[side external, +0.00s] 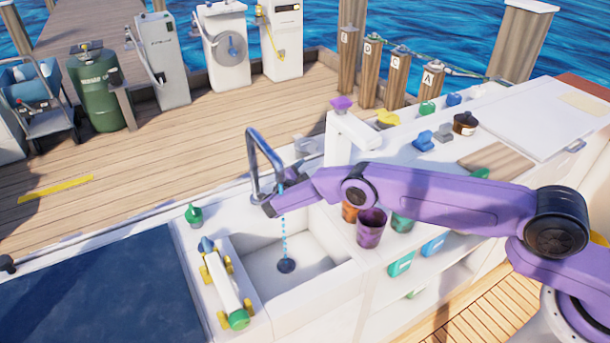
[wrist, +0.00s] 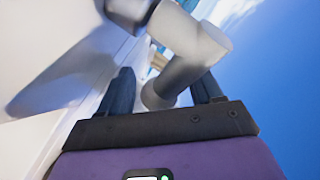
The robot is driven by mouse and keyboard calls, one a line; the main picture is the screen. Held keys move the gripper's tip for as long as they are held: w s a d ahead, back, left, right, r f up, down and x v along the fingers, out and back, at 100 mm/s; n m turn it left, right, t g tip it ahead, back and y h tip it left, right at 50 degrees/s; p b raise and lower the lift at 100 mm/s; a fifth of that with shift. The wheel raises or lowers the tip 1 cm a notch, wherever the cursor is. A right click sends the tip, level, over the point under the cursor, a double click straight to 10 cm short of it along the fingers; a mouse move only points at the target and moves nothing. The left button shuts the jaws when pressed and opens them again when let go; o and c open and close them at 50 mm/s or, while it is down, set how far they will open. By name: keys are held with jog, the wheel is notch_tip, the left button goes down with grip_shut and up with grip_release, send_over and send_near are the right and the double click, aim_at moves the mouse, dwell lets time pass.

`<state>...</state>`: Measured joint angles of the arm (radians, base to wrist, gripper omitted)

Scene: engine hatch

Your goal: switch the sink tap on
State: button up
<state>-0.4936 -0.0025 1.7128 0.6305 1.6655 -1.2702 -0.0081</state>
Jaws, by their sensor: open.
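The grey metal tap (side external: 252,160) stands at the back edge of the white sink (side external: 315,272), its hooked spout arching over the basin. A dotted blue stream (side external: 284,228) runs from below the spout area down to the dark drain (side external: 286,266). My gripper (side external: 270,206) is at the tap, beside its lower part, above the basin. In the wrist view my gripper (wrist: 166,80) has its two dark fingers spread, with a grey cylindrical tap part (wrist: 192,48) reaching between them. I cannot tell whether a finger touches it. My arm hides part of the tap's base.
A toy-like white cart (side external: 225,285) with yellow wheels lies on the counter left of the basin, near a small green item (side external: 194,214). Cups, including a purple one (side external: 371,228), stand right of the sink.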

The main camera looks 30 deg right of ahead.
jog(key=v, duration=1.7)
jog(key=shift+a, duration=0.2)
jog(key=shift+s, duration=0.15)
